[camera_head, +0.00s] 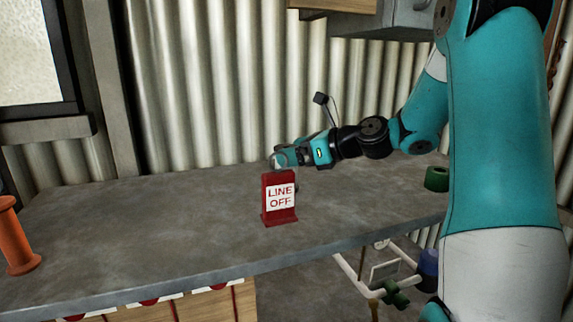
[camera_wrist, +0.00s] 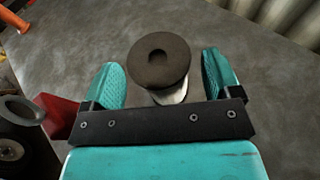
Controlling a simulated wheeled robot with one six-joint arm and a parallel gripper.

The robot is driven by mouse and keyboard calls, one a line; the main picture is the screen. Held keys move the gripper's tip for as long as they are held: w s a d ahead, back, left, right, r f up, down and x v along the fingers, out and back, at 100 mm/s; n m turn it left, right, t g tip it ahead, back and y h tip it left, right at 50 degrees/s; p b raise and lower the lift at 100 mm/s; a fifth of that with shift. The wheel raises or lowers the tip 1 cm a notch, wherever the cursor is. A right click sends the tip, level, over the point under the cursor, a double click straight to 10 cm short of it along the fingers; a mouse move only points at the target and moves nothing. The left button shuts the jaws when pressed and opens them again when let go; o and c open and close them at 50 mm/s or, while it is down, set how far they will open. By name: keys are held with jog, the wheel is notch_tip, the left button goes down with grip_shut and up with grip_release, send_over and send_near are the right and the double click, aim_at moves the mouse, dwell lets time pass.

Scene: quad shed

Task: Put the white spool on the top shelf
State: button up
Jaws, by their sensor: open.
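A spool with a dark round top and a pale white body (camera_wrist: 170,97) stands between the fingers in the wrist view. My gripper (camera_wrist: 161,66) is open, with one teal finger on each side of it; contact cannot be made out. In the head view my gripper (camera_head: 284,158) is low over the bench, just behind the red sign. The spool is mostly hidden there by the sign and gripper. No top shelf shows clearly; a wooden board (camera_head: 335,5) at the top edge may be part of one.
The red "LINE OFF" sign (camera_head: 280,198) stands on the grey bench (camera_head: 150,225) close in front of my gripper. An orange spool (camera_head: 16,238) is at the left, a green one (camera_head: 437,178) at the right. A grey box (camera_head: 408,16) hangs above. The bench's left middle is clear.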

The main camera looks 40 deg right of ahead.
jog(key=shift+x, duration=1.1)
jog(key=c, duration=1.1)
jog(key=shift+o, duration=0.2)
jog(key=shift+r+p, duration=0.15)
jog(key=shift+p, duration=0.2)
